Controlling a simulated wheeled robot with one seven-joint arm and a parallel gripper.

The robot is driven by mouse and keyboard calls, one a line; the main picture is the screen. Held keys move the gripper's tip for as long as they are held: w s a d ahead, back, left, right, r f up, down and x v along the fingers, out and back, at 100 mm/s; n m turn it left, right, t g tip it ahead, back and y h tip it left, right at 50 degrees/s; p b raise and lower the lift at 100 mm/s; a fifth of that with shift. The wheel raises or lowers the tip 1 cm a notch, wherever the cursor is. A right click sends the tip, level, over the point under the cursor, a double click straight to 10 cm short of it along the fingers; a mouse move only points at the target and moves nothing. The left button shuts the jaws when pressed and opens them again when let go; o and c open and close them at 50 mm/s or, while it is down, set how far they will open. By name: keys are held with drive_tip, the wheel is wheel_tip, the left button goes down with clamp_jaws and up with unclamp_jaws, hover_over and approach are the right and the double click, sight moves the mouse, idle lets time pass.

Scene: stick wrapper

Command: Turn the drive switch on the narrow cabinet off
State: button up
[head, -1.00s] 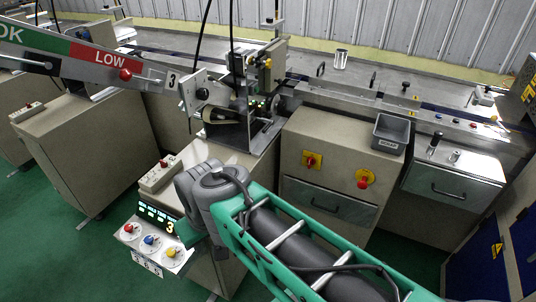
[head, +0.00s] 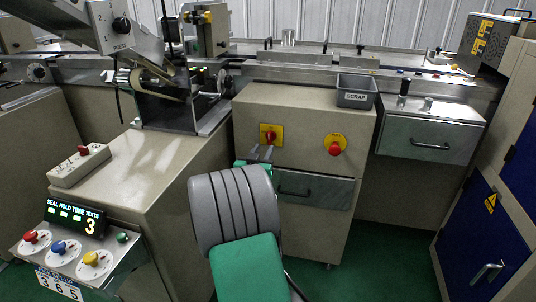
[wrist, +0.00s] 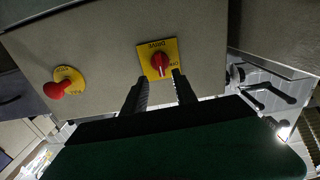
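The narrow cabinet (head: 305,105) is the beige one in the middle of the head view. Its drive switch (head: 269,134) is a red rotary knob on a yellow plate, upper left on the front; it also shows in the wrist view (wrist: 160,62). The wrist view is turned over, and the knob's bar looks roughly upright there. My gripper (head: 262,153) is just below and in front of the switch in the head view. In the wrist view, my gripper (wrist: 159,78) has its two fingers apart, pointing at the plate, with the knob beyond the gap. Contact is not visible.
A red mushroom button (head: 335,148) on a yellow plate sits to the right on the same front. A drawer (head: 325,192) is below. A grey scrap bin (head: 357,91) stands on top. A control box with colored knobs (head: 62,250) is at the lower left.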

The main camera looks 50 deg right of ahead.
sight(269, 138)
drive_tip(key=x, duration=0.7)
drive_tip(key=shift+r, duration=0.15)
drive_tip(key=shift+a, duration=0.1)
clamp_jaws()
